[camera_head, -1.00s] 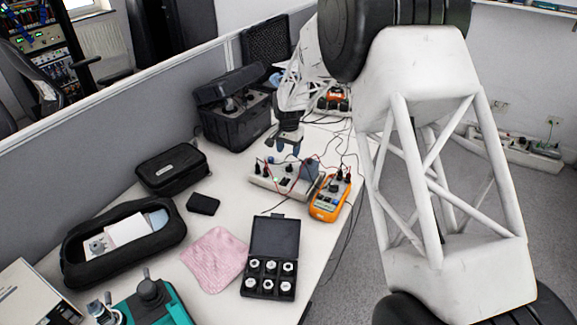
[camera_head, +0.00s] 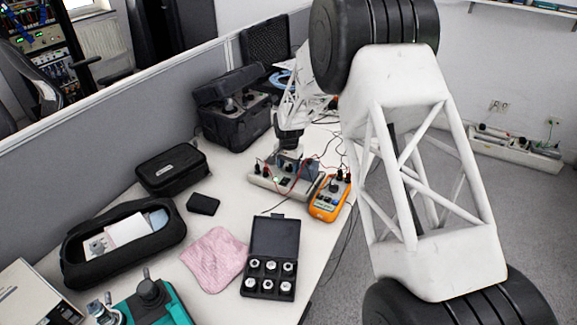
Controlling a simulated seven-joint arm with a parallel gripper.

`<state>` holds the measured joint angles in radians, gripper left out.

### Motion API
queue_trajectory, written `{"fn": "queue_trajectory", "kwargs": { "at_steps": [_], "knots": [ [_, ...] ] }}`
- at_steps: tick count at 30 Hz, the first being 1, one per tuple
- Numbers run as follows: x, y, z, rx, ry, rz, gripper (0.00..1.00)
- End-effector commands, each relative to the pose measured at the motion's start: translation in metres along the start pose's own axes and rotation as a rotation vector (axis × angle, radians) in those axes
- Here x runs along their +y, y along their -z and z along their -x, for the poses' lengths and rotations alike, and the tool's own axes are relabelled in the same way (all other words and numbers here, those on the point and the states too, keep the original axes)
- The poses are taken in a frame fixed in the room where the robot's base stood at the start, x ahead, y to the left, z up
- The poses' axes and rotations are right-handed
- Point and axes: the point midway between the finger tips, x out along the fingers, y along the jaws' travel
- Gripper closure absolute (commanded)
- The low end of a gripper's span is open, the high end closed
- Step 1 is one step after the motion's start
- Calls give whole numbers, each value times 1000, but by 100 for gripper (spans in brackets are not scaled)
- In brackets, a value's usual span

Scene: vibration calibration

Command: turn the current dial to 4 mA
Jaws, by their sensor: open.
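An orange handheld meter (camera_head: 329,196) lies on the white table, right of a pale grey box (camera_head: 267,183) with sockets, switches and leads. Which control is the current dial, and any mA marking, is too small to tell. My gripper (camera_head: 287,163) points down at the back of the grey box, left of the orange meter. Its fingertips are small and partly merge with dark parts there; they are open. I cannot tell whether they touch anything.
Red and black leads (camera_head: 325,160) run behind the meter. A black case (camera_head: 233,115) stands at the back left. An open black box of round fittings (camera_head: 270,265) and a pink cloth (camera_head: 214,258) lie in front. My arm links cover the right side.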

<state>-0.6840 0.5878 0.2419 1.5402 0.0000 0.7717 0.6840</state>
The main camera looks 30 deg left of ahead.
Motion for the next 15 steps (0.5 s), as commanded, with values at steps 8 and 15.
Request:
{"fn": "queue_trajectory", "kwargs": {
  "at_steps": [8, 15],
  "knots": [
    [0, 0, -2, 0, 0, 0, 45],
    [0, 0, -2, 0, 0, 0, 73]
  ]
}}
